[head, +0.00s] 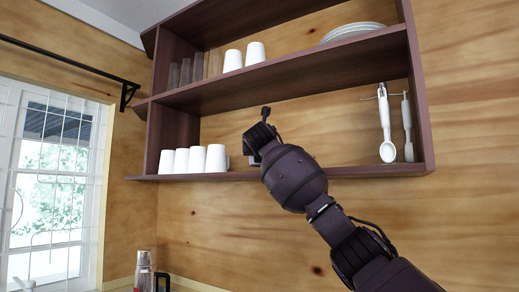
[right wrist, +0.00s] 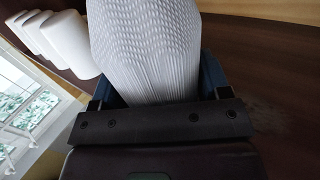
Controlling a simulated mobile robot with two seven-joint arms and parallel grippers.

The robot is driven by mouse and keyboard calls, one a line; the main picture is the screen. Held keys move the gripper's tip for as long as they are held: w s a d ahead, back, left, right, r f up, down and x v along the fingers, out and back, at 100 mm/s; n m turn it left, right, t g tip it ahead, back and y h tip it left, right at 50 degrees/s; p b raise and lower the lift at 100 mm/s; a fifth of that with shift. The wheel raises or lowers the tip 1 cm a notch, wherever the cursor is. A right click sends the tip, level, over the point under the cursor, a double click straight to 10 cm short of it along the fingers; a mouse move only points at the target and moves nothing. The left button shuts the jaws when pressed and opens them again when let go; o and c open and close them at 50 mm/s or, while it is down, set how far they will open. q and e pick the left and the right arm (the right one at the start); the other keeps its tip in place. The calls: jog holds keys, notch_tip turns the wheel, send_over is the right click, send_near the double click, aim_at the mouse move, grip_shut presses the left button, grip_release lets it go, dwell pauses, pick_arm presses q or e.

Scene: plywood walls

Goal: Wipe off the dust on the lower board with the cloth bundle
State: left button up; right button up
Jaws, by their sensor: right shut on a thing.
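The lower board (head: 370,170) is the dark brown bottom shelf of the wall unit; it also shows in the right wrist view (right wrist: 285,75). A faint pale smudge that looks like dust (right wrist: 258,112) lies on it, right of my gripper. My right gripper (right wrist: 160,88) is shut on the cloth bundle (right wrist: 150,45), a white, ribbed, rounded bundle between its blue fingers. In the head view my right arm reaches up to the lower board and hides most of the gripper and bundle. Whether the bundle touches the board cannot be told. My left gripper is not in view.
Several white cups (head: 190,160) stand on the lower board's left, close to the bundle in the wrist view (right wrist: 60,40). White utensils (head: 386,125) hang at its right end. The middle shelf (head: 300,72) holds cups, glasses and plates above. A window (head: 50,180) is at left.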

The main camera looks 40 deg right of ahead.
jog(key=shift+f+b, duration=0.5)
jog(key=shift+f, duration=0.45)
dwell(0.7)
jog(key=shift+s, duration=0.1)
jog(key=shift+s+d+b, duration=0.3)
jog(key=shift+s, duration=0.6)
jog(key=shift+s+d+b, duration=0.25)
jog(key=shift+s, duration=0.6)
jog(key=shift+s+d+f+b, duration=0.1)
jog(key=shift+s+d+b, duration=0.1)
jog(key=shift+s, duration=0.65)
jog(key=shift+s+d+f+b, duration=0.1)
jog(key=shift+s+d+b, duration=0.1)
jog(key=shift+s, duration=0.6)
jog(key=shift+s, duration=0.1)
jog(key=shift+s+d+r+b, duration=0.1)
jog(key=shift+s+d, duration=0.25)
jog(key=shift+s, duration=0.75)
jog(key=shift+s+d+r+b, duration=0.1)
jog(key=shift+s+d, duration=0.3)
jog(key=shift+s, duration=0.75)
jog(key=shift+s+d+b, duration=0.1)
jog(key=shift+s+d, duration=0.25)
jog(key=shift+s, duration=0.75)
